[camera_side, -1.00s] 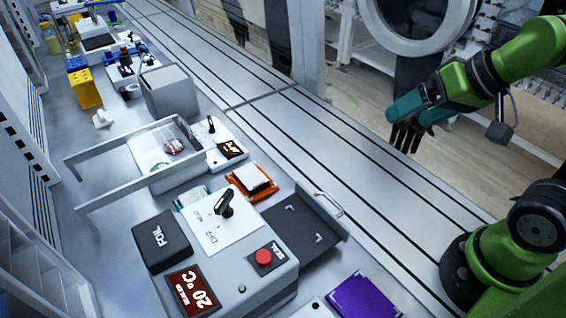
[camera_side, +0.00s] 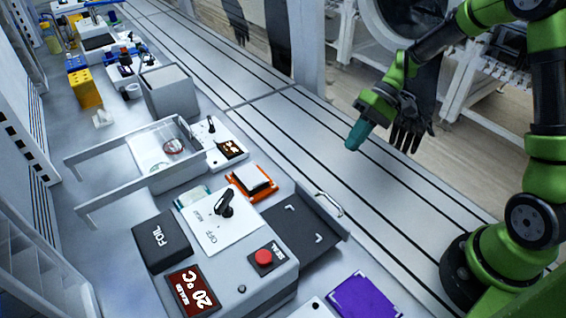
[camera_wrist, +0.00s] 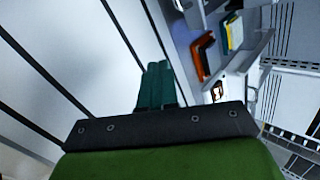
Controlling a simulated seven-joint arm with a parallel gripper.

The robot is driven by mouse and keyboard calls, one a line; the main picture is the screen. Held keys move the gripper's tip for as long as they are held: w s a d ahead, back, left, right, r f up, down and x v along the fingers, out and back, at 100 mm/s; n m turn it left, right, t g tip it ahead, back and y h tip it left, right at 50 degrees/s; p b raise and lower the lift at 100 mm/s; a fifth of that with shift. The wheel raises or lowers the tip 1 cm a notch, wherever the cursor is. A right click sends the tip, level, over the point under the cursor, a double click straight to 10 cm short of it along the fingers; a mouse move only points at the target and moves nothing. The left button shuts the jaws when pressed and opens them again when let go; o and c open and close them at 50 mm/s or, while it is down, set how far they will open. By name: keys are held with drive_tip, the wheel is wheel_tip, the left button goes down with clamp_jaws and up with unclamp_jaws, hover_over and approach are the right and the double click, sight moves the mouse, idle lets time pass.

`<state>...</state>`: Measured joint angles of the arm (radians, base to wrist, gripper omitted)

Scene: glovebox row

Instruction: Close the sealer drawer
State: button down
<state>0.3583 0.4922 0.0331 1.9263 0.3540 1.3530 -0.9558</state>
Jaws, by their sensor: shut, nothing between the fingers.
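The sealer (camera_side: 222,248) is a grey box with a FOIL block, a dial, a red SEAL button and a red temperature display, at the lower middle of the side view. Its dark drawer (camera_side: 293,233) sticks out on the right side, with a silver handle (camera_side: 328,204) at its outer edge. The drawer is open and looks empty. My gripper (camera_side: 351,146) is shut and empty, its teal fingers pointing down over the rails, above and beyond the handle and apart from it. The wrist view shows the shut fingers (camera_wrist: 157,88) over the grey floor.
An orange tray with a white block (camera_side: 252,183) sits beside the sealer's far side. A purple pad (camera_side: 361,297) lies near the front. A grey framed device (camera_side: 160,155) stands farther back. The railed strip (camera_side: 290,130) right of the bench is clear.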

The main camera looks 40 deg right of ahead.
drive_tip(key=a+f, duration=0.1)
drive_tip(key=a, duration=0.1)
drive_tip(key=w+a+f+n, duration=0.1)
drive_tip(key=a+f, duration=0.1)
drive_tip(key=a, duration=0.1)
drive_tip(key=a+f+n+y, duration=0.1)
drive_tip(key=a+f, duration=0.1)
drive_tip(key=a, duration=0.1)
drive_tip(key=shift+w+a+f, duration=0.15)
drive_tip(key=shift+a+f, duration=0.05)
drive_tip(key=shift+a, duration=2)
drive_tip(key=shift+a, duration=0.1)
